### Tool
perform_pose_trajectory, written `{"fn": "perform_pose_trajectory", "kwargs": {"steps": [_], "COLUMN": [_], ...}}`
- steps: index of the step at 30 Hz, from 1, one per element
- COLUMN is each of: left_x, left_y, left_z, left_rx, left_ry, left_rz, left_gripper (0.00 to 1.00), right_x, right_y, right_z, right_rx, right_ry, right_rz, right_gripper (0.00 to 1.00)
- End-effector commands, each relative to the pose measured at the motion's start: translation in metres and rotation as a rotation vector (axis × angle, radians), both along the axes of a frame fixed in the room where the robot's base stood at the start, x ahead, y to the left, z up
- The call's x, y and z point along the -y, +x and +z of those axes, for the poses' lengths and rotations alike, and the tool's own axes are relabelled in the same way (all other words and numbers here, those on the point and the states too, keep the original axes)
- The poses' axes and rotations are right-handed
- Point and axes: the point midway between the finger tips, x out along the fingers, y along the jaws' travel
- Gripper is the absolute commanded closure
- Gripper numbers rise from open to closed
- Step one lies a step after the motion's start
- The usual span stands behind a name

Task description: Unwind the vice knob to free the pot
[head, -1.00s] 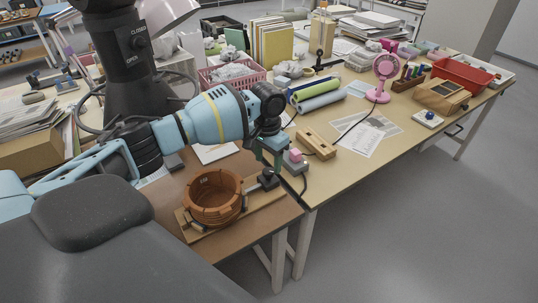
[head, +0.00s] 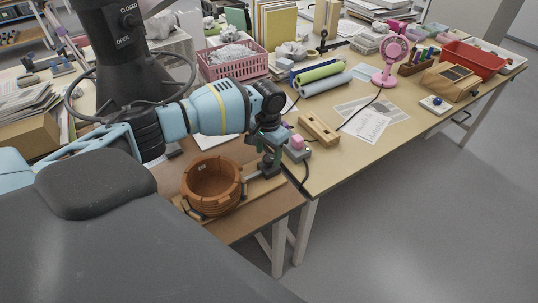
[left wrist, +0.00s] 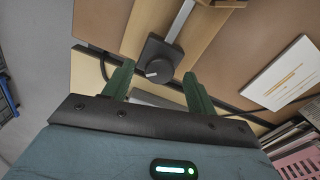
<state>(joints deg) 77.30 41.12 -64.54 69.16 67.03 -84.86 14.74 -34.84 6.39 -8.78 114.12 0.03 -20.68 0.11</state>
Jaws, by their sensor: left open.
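The brown clay pot (head: 211,187) sits in the vice, whose wooden base (head: 250,194) lies on the near table. The dark vice knob (head: 268,170) is at the base's right end. In the left wrist view the knob (left wrist: 159,70), round with a pale mark on its face, shows just beyond and between the fingertips. My left gripper (head: 269,154) points down just above the knob, with its green fingers open. In the left wrist view, the gripper (left wrist: 158,82) has one finger on each side of the knob. Whether they touch it cannot be told. My right gripper is out of view.
A grey box with a pink top (head: 297,148) stands close right of the knob, with a dark cable beside it. A wooden block (head: 319,128), papers (head: 365,120) and a pink fan (head: 391,58) lie farther right. A pink basket (head: 232,62) stands behind my arm.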

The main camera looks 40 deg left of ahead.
Motion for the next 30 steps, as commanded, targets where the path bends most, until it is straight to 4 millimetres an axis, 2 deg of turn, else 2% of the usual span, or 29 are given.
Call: {"fn": "perform_pose_trajectory", "kwargs": {"steps": [5,14,24,30], "left_x": [0.0003,0.0001,0.0,0.0001], "left_y": [-0.0002,0.0001,0.0002,0.0003], "left_z": [-0.0136,-0.0147,-0.0145,-0.0137], "left_rx": [-0.001,0.001,0.001,0.002], "left_ry": [0.0,0.0,0.0,0.0], "left_rz": [-0.001,-0.001,0.0,0.012], "left_gripper": [0.43,0.43,0.87,0.87], "right_x": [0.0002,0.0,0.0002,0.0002], "right_y": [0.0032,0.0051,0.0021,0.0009], "right_z": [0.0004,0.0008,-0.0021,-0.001], "right_rx": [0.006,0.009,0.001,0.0], "right_ry": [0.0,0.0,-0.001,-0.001], "right_rz": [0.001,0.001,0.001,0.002], "right_gripper": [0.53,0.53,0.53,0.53]}}
